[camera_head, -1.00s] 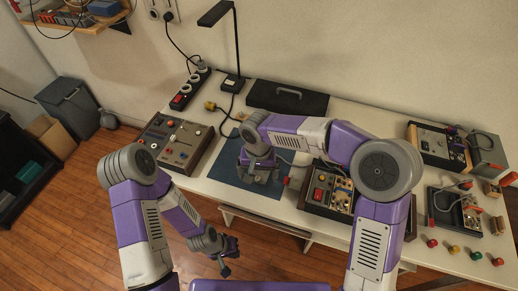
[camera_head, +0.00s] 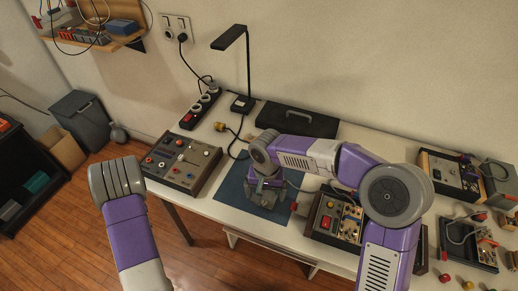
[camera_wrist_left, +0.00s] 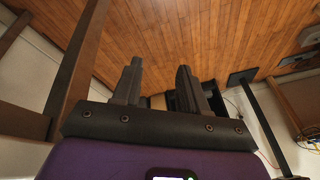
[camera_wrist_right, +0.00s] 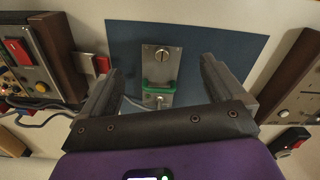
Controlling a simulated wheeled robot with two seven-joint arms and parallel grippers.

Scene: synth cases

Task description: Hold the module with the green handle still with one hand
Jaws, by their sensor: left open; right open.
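No contact shows. In the head view my right gripper (camera_head: 264,196) points down over the mat (camera_head: 231,185), and my arm largely hides the module.
A control panel (camera_head: 184,163) stands left of the mat, and a red-button box (camera_head: 330,219) stands right of it. A black case (camera_head: 298,121), lamp (camera_head: 233,70) and power strip (camera_head: 200,108) are behind. A cable runs near the module.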

